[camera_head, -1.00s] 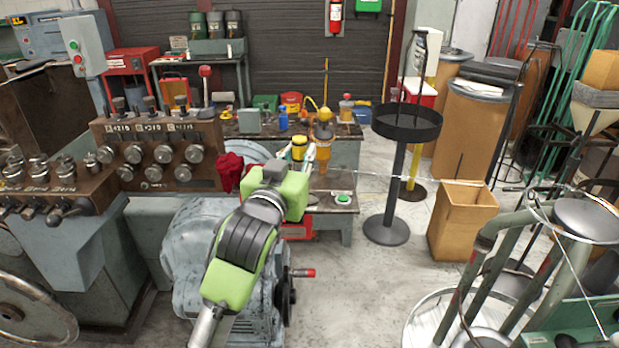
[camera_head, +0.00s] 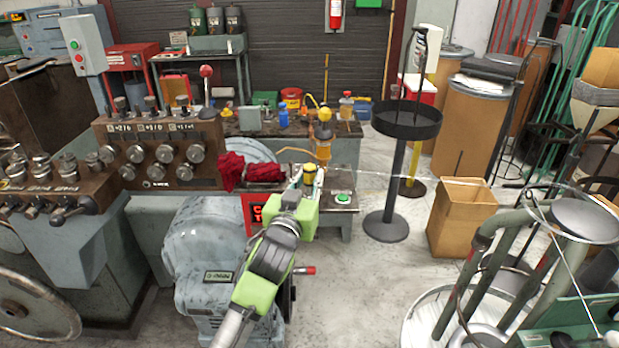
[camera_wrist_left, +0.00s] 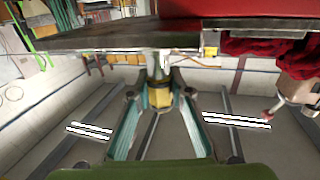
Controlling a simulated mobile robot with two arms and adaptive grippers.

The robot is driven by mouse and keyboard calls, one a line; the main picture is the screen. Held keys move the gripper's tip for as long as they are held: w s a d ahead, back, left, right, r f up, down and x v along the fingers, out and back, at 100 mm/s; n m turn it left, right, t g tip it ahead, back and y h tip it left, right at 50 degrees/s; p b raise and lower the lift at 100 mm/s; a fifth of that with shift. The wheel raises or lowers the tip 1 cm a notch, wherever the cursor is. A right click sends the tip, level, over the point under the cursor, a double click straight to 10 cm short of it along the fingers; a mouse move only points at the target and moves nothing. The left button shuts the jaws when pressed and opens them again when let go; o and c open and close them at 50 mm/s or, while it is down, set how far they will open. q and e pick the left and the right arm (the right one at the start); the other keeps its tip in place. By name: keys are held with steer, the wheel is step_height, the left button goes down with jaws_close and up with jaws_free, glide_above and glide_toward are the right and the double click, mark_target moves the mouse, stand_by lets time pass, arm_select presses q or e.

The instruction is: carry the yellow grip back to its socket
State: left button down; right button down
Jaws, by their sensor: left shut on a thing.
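The yellow grip (camera_head: 309,172) is a small yellow piece with a dark band. My left gripper (camera_head: 303,180) is shut on it, and it stands upright at the fingertips beside the bench with the green button. In the left wrist view the yellow grip (camera_wrist_left: 158,108) sits between the two teal fingers (camera_wrist_left: 157,122), under the edge of a dark plate (camera_wrist_left: 110,38). I cannot make out the socket for certain. My right gripper is not in view.
A red rag (camera_head: 232,170) lies left of my gripper by the knobbed control panel (camera_head: 160,150). A green button (camera_head: 343,198) is on the bench to the right. A black round stand (camera_head: 400,125) and an open cardboard box (camera_head: 462,222) stand farther right, with bare floor between.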

arm_select(q)
steer(key=c, duration=1.8)
jaws_free()
steer(key=shift+f, duration=0.1)
steer(key=shift+c, duration=0.2)
steer(key=shift+r, duration=0.25)
steer(key=shift+s+a+f, duration=0.1)
steer(key=shift+s+f, duration=0.1)
steer(key=shift+s, duration=0.05)
steer(key=b+v, duration=0.1)
steer(key=v, duration=1)
steer(key=shift+s+b, duration=0.3)
steer(key=shift+b, duration=0.1)
steer(key=shift+a+r, duration=0.1)
